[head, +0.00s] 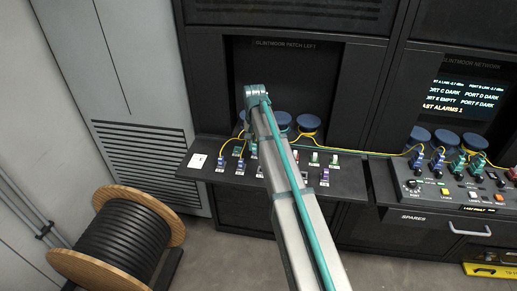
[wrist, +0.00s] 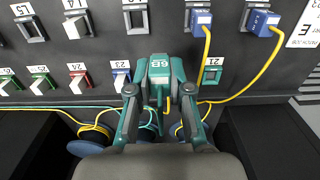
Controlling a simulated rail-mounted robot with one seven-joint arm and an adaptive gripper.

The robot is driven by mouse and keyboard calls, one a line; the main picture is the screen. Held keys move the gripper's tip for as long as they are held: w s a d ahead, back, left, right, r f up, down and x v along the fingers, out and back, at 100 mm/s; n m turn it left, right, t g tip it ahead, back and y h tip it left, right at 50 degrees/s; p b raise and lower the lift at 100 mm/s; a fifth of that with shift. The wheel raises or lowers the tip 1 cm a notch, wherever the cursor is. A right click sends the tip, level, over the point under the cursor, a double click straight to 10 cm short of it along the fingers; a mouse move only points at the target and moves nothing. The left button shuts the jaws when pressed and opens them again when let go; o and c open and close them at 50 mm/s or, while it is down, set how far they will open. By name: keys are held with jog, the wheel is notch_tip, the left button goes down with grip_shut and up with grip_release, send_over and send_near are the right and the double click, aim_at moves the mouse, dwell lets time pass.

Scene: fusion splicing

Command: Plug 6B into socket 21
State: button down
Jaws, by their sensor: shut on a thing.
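My gripper (wrist: 160,108) is shut on the teal plug 6B (wrist: 159,75), whose label reads upside down in the wrist view. The plug is over the row of numbered sockets, between labels 23 and 21. Whether it touches the panel there cannot be told. Socket 21 (wrist: 211,75) is an empty teal-framed socket just right of the plug in the wrist view. In the head view my gripper (head: 256,92) is at the end of my raised arm over the left patch panel; the plug cannot be made out there.
Blue plugs (wrist: 201,19) with yellow cables (wrist: 235,97) sit near socket 21. Green, red and white-levered sockets (wrist: 80,83) line the row to the left. Cable spools (wrist: 94,136) lie behind the gripper. A wooden cable reel (head: 125,238) stands on the floor.

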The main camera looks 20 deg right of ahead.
jog(key=shift+w+a+b, duration=0.85)
jog(key=shift+w+a, duration=1.7)
jog(key=shift+w, duration=3.1)
jog(key=shift+s+f+b, duration=0.1)
jog(key=shift+f+b, duration=0.8)
jog(key=shift+f, duration=2.25)
jog(key=shift+f, duration=0.5)
jog(key=c, duration=1)
grip_release()
